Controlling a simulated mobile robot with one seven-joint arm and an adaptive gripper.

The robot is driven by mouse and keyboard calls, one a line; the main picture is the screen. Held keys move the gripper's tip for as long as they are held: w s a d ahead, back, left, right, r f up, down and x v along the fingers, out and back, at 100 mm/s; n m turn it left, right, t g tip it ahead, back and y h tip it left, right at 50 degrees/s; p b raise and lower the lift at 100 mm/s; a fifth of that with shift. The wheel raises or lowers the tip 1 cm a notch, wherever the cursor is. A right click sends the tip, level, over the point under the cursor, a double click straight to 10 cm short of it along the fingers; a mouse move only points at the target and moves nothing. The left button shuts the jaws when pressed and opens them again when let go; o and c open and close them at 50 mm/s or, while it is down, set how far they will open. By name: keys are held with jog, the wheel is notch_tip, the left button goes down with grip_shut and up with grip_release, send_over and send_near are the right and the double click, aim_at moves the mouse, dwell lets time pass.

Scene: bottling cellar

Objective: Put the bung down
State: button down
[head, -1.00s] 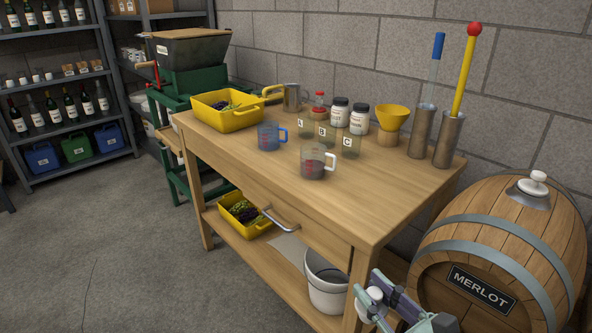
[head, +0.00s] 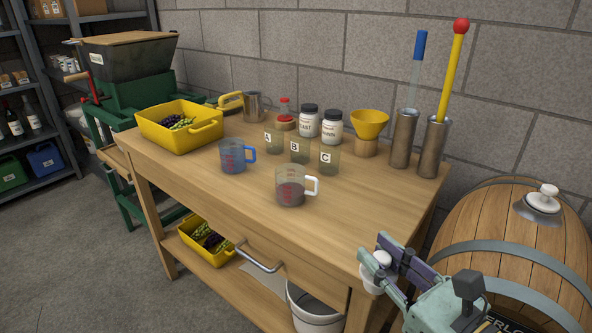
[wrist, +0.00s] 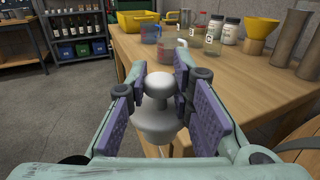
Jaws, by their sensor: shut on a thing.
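My gripper (head: 379,255) is shut on a white bung (head: 378,273), held upright by the front right corner of the wooden table (head: 360,222). In the wrist view the bung (wrist: 159,122) has a round knob above a wider body, between the two purple-padded fingers of my gripper (wrist: 160,75). The fingers hide part of its sides. I cannot tell whether it is over the tabletop or just off its edge. A second white knob (head: 548,191) stands on a metal cap on top of the barrel.
The right front of the tabletop is clear. A jug of red liquid (head: 291,190), a blue-handled jug (head: 233,157), labelled glasses (head: 300,149) and a yellow tub (head: 165,140) stand farther left. Two metal cylinders (head: 403,138) stand at the back right. The barrel (head: 490,225) is right of the table.

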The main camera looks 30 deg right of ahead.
jog(key=w+d+f+p, duration=0.1)
jog(key=w+d, duration=0.1)
jog(key=w, duration=0.3)
jog(key=w+d+f+p, duration=0.1)
jog(key=w+d+f, duration=0.1)
jog(key=w, duration=0.2)
jog(key=w+d+f+p, duration=0.1)
jog(key=w, duration=0.4)
jog(key=shift+w+d+f+p, duration=0.25)
jog(key=shift+w+d+p, duration=0.05)
jog(key=shift+d+p, duration=0.1)
jog(key=shift+f, duration=0.2)
jog(key=shift+f, duration=0.2)
jog(key=c, duration=1.4)
grip_release()
